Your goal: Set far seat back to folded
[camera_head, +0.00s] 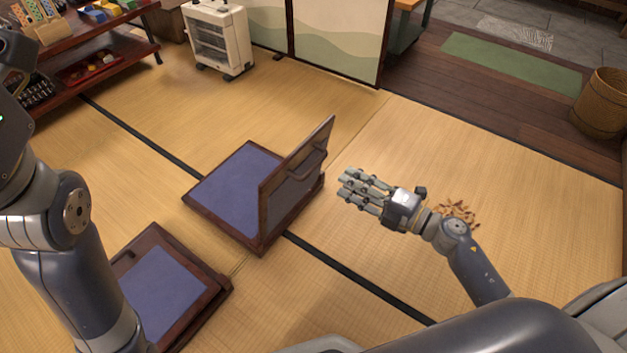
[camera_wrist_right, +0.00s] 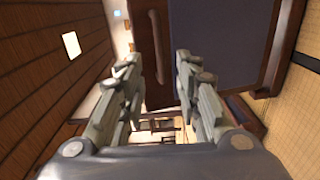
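The far seat (camera_head: 232,195) is a low dark wood frame with a blue cushion, on the tatami at the picture's middle. Its seat back (camera_head: 290,200) stands raised and tilted along the right edge, with a bar handle (camera_head: 307,164) on its right-hand face. My right gripper (camera_head: 350,189) is to the right of the seat back, its fingers pointing left and apart from it. In the right wrist view the fingers (camera_wrist_right: 158,65) are spread with nothing between them; the handle (camera_wrist_right: 161,42) shows beyond. My left arm shows at the left edge; its gripper is out of view.
A second blue seat (camera_head: 166,286) lies low at the lower left, partly behind my left arm. A white heater (camera_head: 218,38) and a shelf (camera_head: 82,48) stand at the back. Brown scattered bits (camera_head: 458,211) lie behind my right wrist. Tatami right of the far seat is mostly clear.

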